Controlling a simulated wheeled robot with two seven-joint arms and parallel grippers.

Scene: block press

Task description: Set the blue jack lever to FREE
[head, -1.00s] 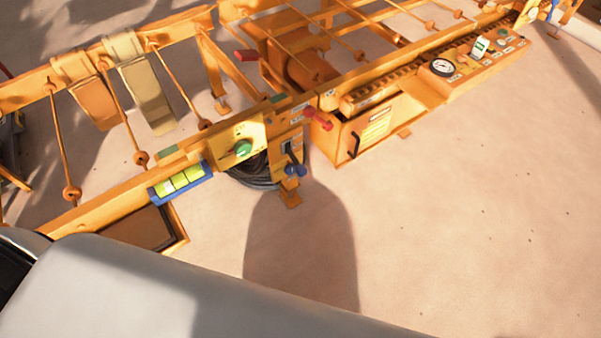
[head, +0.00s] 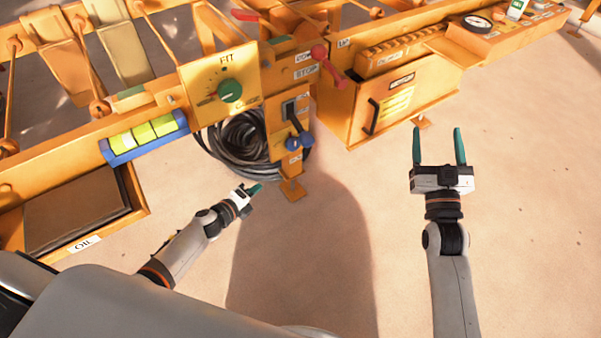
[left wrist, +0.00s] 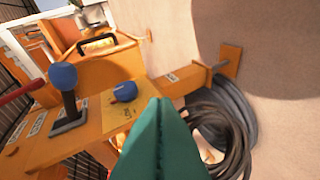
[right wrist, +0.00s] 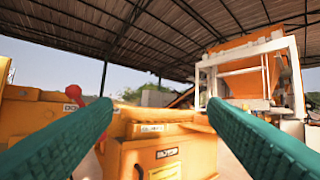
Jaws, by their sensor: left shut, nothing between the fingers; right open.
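A black lever with a blue ball end (left wrist: 63,76) stands up from a dark slot on an orange panel in the left wrist view. Close beside it, a smaller blue knob (left wrist: 124,92) sits on a yellow plate. In the head view the blue ball (head: 306,139) hangs below its slot, next to the blue knob (head: 292,144). The small labels there are unreadable. My left gripper (head: 259,188) is shut and empty, below and left of the blue parts and apart from them. My right gripper (head: 437,146) is open and empty over the floor at right.
A red-ended lever (head: 329,66) is just above the blue lever. A green knob (head: 230,91) on a plate marked FIT and a coiled black hose (head: 236,142) lie to its left. An orange cabinet (head: 352,117) stands at right. The floor in front is clear.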

